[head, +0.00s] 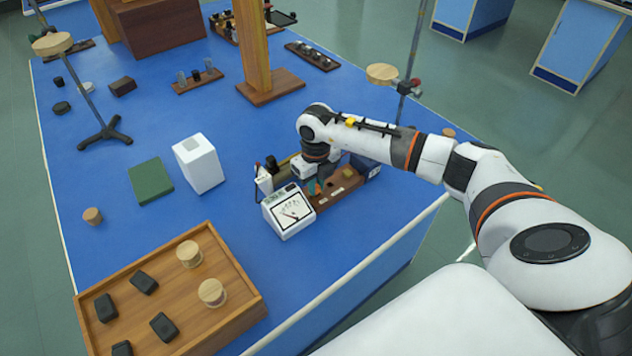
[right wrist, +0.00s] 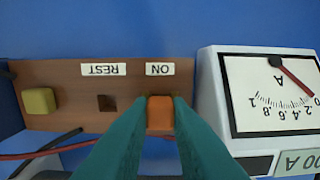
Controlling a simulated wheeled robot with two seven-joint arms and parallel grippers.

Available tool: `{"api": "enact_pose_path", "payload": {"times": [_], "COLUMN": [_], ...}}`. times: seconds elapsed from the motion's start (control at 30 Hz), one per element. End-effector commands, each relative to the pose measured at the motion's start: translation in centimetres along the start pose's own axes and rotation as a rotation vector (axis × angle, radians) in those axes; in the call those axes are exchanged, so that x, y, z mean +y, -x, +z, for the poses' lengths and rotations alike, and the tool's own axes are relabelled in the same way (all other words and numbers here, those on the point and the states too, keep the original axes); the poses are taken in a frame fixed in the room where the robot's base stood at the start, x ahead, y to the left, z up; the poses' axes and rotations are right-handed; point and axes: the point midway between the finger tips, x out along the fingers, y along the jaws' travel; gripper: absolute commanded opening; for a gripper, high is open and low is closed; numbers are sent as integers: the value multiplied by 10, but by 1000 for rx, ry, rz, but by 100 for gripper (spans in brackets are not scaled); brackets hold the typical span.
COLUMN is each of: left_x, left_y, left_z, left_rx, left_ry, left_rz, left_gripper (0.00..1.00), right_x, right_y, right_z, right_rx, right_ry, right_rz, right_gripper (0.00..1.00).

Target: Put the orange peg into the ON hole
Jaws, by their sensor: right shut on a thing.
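The orange peg (right wrist: 160,112) is between the teal fingertips of my right gripper (right wrist: 160,108), which is shut on it. In the right wrist view the peg is right over the place below the ON label (right wrist: 160,69). The ON hole itself is hidden behind the peg, and I cannot tell whether the peg is in it or above it. The wooden board (right wrist: 65,75) also has an empty square REST hole (right wrist: 106,102) under the REST label (right wrist: 104,69). In the head view my right gripper (head: 314,186) is low over the board (head: 352,182). My left gripper is out of view.
A yellow block (right wrist: 39,101) is at the other end of the board. A white ammeter (head: 288,212) stands close beside the ON end. Red and black wires (right wrist: 45,150) run near the board. A white box (head: 198,165) and a wooden tray (head: 240,290) are farther left.

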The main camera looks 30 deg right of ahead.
Motion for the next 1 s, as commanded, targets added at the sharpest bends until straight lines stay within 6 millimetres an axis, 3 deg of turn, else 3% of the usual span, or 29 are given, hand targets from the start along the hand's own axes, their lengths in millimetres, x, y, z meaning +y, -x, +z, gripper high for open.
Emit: {"api": "enact_pose_path", "payload": {"times": [0.33, 0.37, 0.5, 0.83, 1.0], "left_x": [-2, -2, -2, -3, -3], "left_y": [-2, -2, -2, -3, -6], "left_z": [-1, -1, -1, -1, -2], "left_rx": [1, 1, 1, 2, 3], "left_ry": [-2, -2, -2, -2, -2], "left_rz": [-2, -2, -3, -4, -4], "left_gripper": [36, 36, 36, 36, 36], "right_x": [0, 0, 0, 0, 1], "right_y": [-2, -2, -2, 0, 20], "right_z": [0, 0, 0, 0, -1], "right_rx": [1, 1, 1, 1, 5], "right_ry": [0, 0, 0, 0, 0], "right_rz": [0, 0, 0, 0, 0], "right_gripper": [0, 19, 42, 43, 43]}}
